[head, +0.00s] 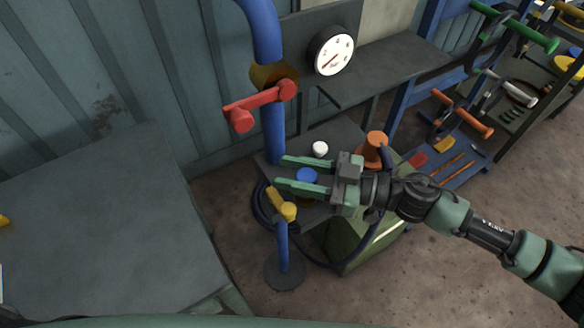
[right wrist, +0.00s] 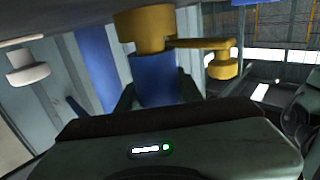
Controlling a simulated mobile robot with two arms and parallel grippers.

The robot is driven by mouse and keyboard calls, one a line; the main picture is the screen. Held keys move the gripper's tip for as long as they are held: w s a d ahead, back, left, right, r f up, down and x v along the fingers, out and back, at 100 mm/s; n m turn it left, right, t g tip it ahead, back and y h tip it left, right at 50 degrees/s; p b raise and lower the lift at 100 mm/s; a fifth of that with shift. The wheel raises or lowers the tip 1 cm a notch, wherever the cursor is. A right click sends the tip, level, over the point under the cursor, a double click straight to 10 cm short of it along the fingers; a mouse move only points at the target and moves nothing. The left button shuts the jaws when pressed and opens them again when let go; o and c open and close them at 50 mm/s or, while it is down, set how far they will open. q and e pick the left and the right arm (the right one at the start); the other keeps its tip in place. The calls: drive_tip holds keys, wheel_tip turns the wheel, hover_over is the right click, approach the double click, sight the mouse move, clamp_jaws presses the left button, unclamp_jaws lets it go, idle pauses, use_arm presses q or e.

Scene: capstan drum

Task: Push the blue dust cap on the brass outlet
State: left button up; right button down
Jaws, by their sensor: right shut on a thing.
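The blue dust cap (head: 307,175) sits between the green fingers of my right gripper (head: 305,175), which is shut on it. In the right wrist view the blue cap (right wrist: 155,78) shows between the dark fingers. A brass fitting (right wrist: 145,28) lies directly against or behind it in that picture; I cannot tell whether they touch. In the head view the brass outlet (head: 288,211), with a yellow-brass lever, is on a blue standpipe just below and left of the fingertips. The cap's underside is hidden. My left gripper is not in view.
A blue pipe (head: 271,135) with a red handle (head: 262,103) rises behind the fingertips. A white knob (head: 320,149) and an orange piece (head: 376,146) stand near the gripper. A gauge (head: 334,51) is behind. A grey bench (head: 90,230) fills the left.

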drive_tip(key=shift+f, duration=0.65)
drive_tip(key=c, duration=0.9)
unclamp_jaws()
drive_tip(key=shift+o, duration=0.2)
drive_tip(key=d, duration=0.2)
drive_tip(key=d+b, duration=0.1)
drive_tip(key=d, duration=0.1)
drive_tip(key=s+d+b, duration=0.1)
drive_tip(key=d, duration=0.2)
drive_tip(key=shift+f, duration=0.1)
drive_tip(key=shift+s+d, duration=0.15)
drive_tip(key=shift+d, duration=0.2)
drive_tip(key=shift+d, duration=0.1)
